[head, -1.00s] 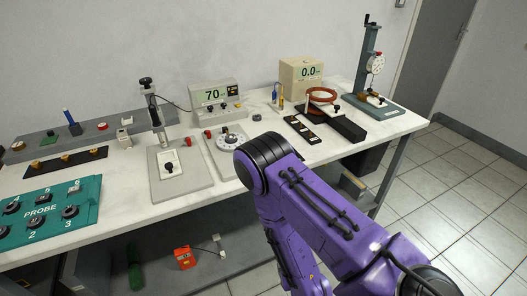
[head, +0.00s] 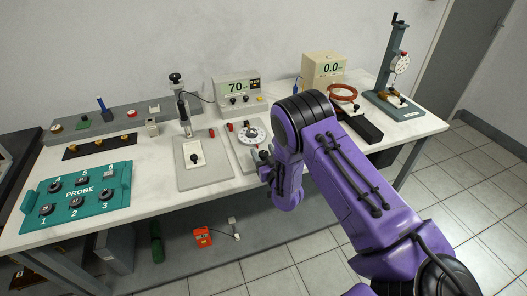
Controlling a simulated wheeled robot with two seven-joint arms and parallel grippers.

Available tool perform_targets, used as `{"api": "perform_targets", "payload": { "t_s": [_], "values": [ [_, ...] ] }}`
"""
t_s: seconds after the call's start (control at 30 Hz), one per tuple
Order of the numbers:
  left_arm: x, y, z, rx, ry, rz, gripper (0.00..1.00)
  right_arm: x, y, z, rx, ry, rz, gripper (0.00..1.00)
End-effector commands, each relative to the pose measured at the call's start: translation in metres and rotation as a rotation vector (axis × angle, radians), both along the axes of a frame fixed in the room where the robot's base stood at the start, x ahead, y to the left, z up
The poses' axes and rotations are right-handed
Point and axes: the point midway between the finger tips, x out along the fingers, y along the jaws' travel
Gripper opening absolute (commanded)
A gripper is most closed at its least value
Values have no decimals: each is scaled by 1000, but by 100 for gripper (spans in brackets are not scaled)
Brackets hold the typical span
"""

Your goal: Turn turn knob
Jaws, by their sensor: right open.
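A round white dial with a dark centre knob (head: 251,134) sits on a grey plate (head: 236,152) in the middle of the bench, below the "70" readout. I cannot tell for sure if this is the turn knob. My right gripper (head: 264,158) points down at the right front of this plate, close to the dial but seemingly apart from it. It is open and appears empty; my purple forearm hides part of it and the plate's right side. My left gripper is not in view.
Left of the dial is a grey plate with a stand (head: 217,169). A teal PROBE panel (head: 91,204) lies at the front left. A "70" readout box (head: 222,90) stands behind. A copper ring (head: 343,86) and a dial-gauge stand (head: 413,111) are to the right.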

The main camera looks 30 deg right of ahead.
Motion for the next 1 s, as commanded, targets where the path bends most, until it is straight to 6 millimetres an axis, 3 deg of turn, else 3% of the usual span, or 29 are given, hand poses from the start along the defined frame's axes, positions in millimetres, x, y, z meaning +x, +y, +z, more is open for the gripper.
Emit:
{"api": "perform_targets", "payload": {
  "t_s": [0.23,0.27,0.4,0.73,1.0],
  "values": [
    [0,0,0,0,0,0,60,2,0,-1,0,1,0,58],
    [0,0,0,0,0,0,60,2,0,-1,0,1,0,52],
    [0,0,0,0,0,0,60,2,0,-1,0,1,0,10],
    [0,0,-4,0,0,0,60,1,0,-2,-1,2,41,7],
    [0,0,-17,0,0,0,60,1,-1,-4,-3,1,204,7]
  ]
}}
